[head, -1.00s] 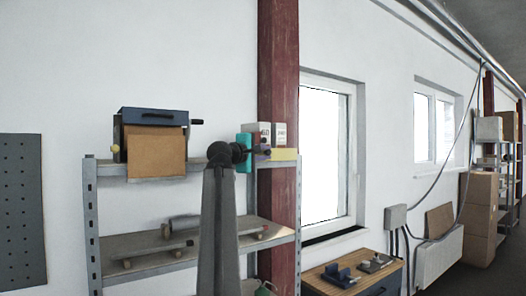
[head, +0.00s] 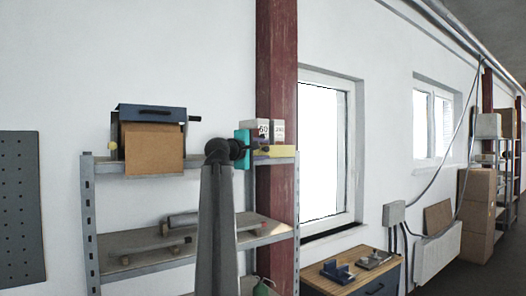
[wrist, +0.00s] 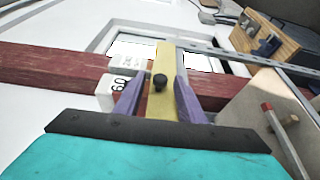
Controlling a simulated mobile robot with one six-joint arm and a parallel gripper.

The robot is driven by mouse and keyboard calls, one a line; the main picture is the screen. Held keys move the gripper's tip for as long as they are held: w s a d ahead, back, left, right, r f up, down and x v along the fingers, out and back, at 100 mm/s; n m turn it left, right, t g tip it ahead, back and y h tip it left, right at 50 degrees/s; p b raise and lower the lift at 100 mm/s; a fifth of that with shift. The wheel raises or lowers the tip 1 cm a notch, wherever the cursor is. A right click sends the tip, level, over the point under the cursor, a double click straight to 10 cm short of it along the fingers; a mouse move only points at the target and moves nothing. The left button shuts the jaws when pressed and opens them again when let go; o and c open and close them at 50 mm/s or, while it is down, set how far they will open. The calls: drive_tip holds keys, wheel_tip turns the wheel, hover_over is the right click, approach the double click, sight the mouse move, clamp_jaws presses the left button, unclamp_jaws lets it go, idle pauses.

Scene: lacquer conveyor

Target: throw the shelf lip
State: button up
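A yellow strip with a black knob, seemingly the shelf lip, shows in the wrist view (wrist: 163,110), pointing away from me. In the head view yellow (head: 279,154) shows at the right end of the upper shelf, just right of my teal gripper body. My gripper (wrist: 158,95) has two purple fingers standing apart, one on each side of the strip and knob. I cannot tell whether either finger touches it.
White boxes marked with numbers (head: 263,129) stand behind the yellow strip, near the red post (head: 277,60). A dark-lidded box with a brown front (head: 152,148) sits on the left of the upper shelf. Long tools lie on the lower shelf (head: 205,238).

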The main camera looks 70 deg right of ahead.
drive_tip(key=w+a+b, duration=0.2)
drive_tip(key=a+b, duration=0.2)
drive_tip(key=a, duration=0.9)
drive_tip(key=shift+w+a, duration=0.15)
drive_tip(key=shift+w, duration=0.05)
